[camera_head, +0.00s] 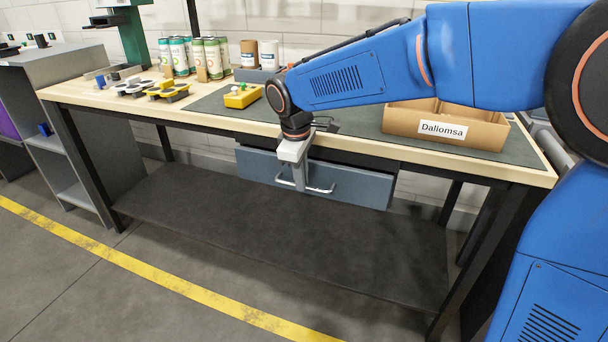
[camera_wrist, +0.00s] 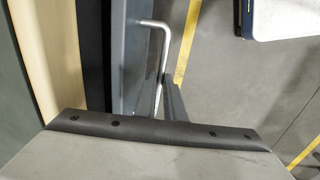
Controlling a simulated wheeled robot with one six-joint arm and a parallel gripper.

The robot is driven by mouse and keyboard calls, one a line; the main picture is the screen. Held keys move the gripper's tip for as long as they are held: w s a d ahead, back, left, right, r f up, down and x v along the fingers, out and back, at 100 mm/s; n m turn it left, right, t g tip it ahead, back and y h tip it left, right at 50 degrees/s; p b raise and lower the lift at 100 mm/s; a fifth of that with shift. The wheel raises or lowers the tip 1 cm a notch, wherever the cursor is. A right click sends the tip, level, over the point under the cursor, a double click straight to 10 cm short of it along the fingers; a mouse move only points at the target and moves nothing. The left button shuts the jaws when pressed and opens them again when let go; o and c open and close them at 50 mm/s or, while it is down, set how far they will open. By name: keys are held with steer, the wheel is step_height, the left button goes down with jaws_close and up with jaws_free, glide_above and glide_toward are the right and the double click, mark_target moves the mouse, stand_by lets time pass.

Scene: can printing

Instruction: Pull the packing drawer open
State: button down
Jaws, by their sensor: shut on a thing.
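The packing drawer (camera_head: 352,182) is a blue-grey front under the workbench top, with a pale metal bar handle (camera_head: 322,190). A dark gap shows above its front, below the bench edge. My gripper (camera_head: 301,184) points down in front of the drawer and is shut on the handle near its middle. In the wrist view the drawer front (camera_wrist: 131,60) runs up and down, and the handle (camera_wrist: 165,42) bends out from it. A finger of my gripper (camera_wrist: 172,98) shows at the handle. The drawer's inside is hidden.
The workbench (camera_head: 95,92) holds an open cardboard box (camera_head: 440,128) labelled Dallomsa, several cans (camera_head: 190,55) and a yellow tray (camera_head: 242,96). A dark lower shelf (camera_head: 290,235) lies below the drawer. The floor (camera_head: 130,290) in front is clear, with a yellow line.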

steer(key=s+a, duration=0.4)
steer(key=s, duration=0.7)
steer(key=s+a, duration=0.4)
steer(key=s, duration=0.8)
steer(key=shift+a, duration=0.2)
steer(key=c, duration=1.8)
jaws_free()
steer(key=shift+c, duration=0.2)
steer(key=shift+r, duration=0.1)
steer(key=s+a+r, duration=0.1)
steer(key=s+r, duration=0.2)
steer(key=r, duration=1.4)
